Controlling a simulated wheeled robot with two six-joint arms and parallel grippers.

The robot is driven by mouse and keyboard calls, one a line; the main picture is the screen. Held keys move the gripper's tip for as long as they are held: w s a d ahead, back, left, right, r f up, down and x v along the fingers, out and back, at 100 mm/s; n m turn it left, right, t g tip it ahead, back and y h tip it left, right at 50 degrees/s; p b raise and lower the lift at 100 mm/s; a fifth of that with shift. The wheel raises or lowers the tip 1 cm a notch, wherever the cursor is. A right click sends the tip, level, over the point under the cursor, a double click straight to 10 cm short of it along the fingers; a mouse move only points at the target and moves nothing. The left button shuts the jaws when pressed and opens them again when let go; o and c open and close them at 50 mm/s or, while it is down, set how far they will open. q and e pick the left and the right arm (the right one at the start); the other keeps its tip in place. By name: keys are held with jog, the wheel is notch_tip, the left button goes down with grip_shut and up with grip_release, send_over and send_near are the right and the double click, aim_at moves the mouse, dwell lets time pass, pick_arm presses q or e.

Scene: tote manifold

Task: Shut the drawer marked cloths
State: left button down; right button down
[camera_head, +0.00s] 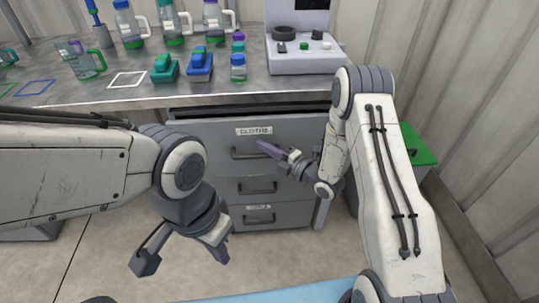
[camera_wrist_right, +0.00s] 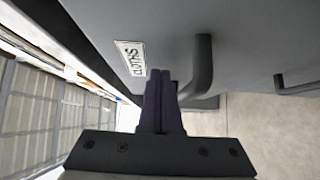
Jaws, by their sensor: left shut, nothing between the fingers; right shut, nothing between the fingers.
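The grey drawer marked cloths (camera_head: 200,138) is the top one of the unit under the worktop. Its front stands out, with a dark gap showing above it below the worktop edge. Its white label (camera_head: 254,131) is above the bar handle (camera_head: 236,154). My right gripper (camera_head: 264,148) is shut and empty in front of the drawer, near the label and right of the handle's middle. In the right wrist view its shut fingertips (camera_wrist_right: 163,78) lie between the label (camera_wrist_right: 131,58) and handle (camera_wrist_right: 203,65); contact cannot be told. My left gripper (camera_head: 222,252) is shut and empty, low over the floor.
Lower drawers (camera_head: 262,188) with handles sit beneath. The worktop (camera_head: 105,95) above holds bottles, a jug (camera_head: 82,60), blue and green tools (camera_head: 200,66) and a grey device (camera_head: 303,55). A green-lidded bin (camera_head: 418,147) stands at the right. Floor before the drawers is clear.

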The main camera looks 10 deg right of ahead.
aim_at(269, 138)
jog(key=shift+w, duration=0.3)
jog(key=w+b, duration=0.2)
jog(key=w, duration=0.2)
jog(key=shift+w+d, duration=0.15)
jog(key=shift+d, duration=0.05)
jog(key=shift+w+r, duration=0.1)
